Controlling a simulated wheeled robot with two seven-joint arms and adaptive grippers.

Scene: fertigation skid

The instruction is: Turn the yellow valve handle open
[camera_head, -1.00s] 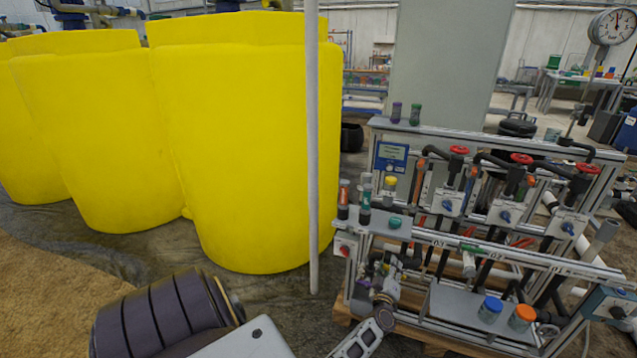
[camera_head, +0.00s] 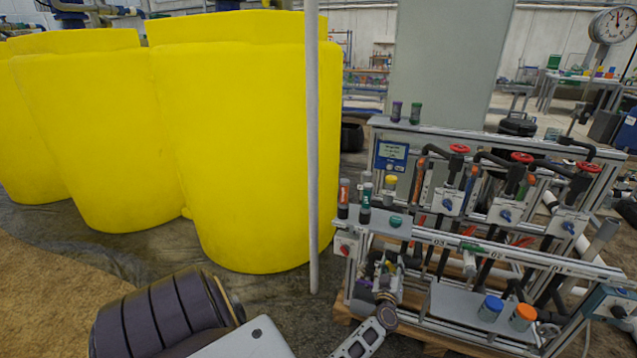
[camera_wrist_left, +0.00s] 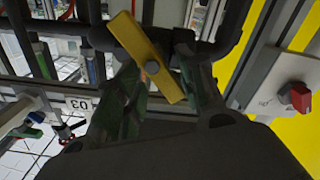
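In the head view my left gripper (camera_head: 385,272) is small at the left end of the skid's lower front, and hides the handle there. My right gripper is not in view.
The skid frame (camera_head: 510,252) carries pipes, red handwheels (camera_head: 522,157) and bottles. A shelf with blue-capped (camera_head: 490,309) and orange-capped (camera_head: 522,317) jars is right of my gripper. Yellow tanks (camera_head: 245,150) and a thin upright pole (camera_head: 313,150) stand left. A red knob (camera_wrist_left: 299,97) is near my wrist.

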